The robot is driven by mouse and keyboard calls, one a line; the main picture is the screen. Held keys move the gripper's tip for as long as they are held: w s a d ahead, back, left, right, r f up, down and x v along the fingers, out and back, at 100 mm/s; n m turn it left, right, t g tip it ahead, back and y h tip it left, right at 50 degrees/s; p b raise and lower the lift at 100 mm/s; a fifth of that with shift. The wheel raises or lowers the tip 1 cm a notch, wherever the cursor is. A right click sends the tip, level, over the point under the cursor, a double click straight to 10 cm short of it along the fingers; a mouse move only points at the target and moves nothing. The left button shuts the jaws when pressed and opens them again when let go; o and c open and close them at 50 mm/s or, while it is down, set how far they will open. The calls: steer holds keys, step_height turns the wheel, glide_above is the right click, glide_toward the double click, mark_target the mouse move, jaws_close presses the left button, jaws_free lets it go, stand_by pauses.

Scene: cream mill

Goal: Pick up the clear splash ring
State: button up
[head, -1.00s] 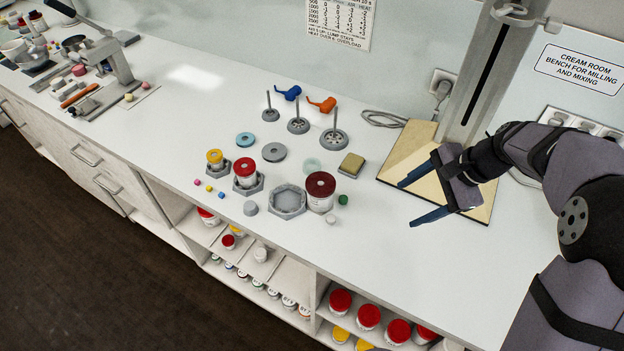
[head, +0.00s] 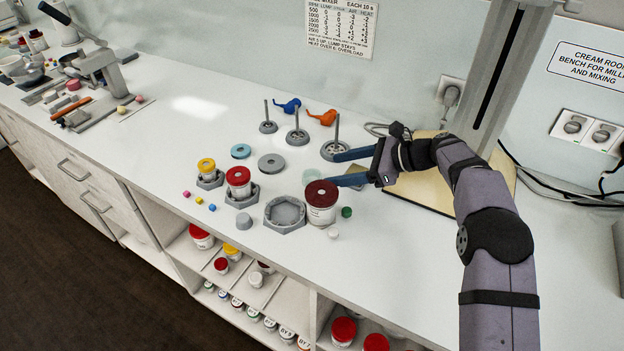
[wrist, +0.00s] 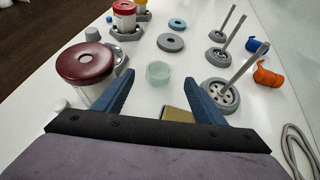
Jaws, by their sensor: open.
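The clear splash ring (wrist: 158,72) is a pale, greenish see-through ring standing on the white bench. In the wrist view it lies just beyond and between the fingertips.
The dark red lidded jar (head: 321,205) stands close by the near finger. Stirrer stands with upright rods (head: 335,150) rise behind the far finger. A grey hexagonal holder (head: 284,216), a grey disc (head: 271,163) and a blue ring (head: 241,151) lie farther left. A yellowish block (wrist: 178,114) sits under the gripper.

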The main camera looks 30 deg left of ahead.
mark_target(304, 177)
steer(key=shift+p+x, duration=1.2)
steer(key=shift+x, duration=2.15)
steer(key=shift+d+f, duration=0.1)
steer(key=shift+f, duration=0.1)
steer(key=c, duration=1.1)
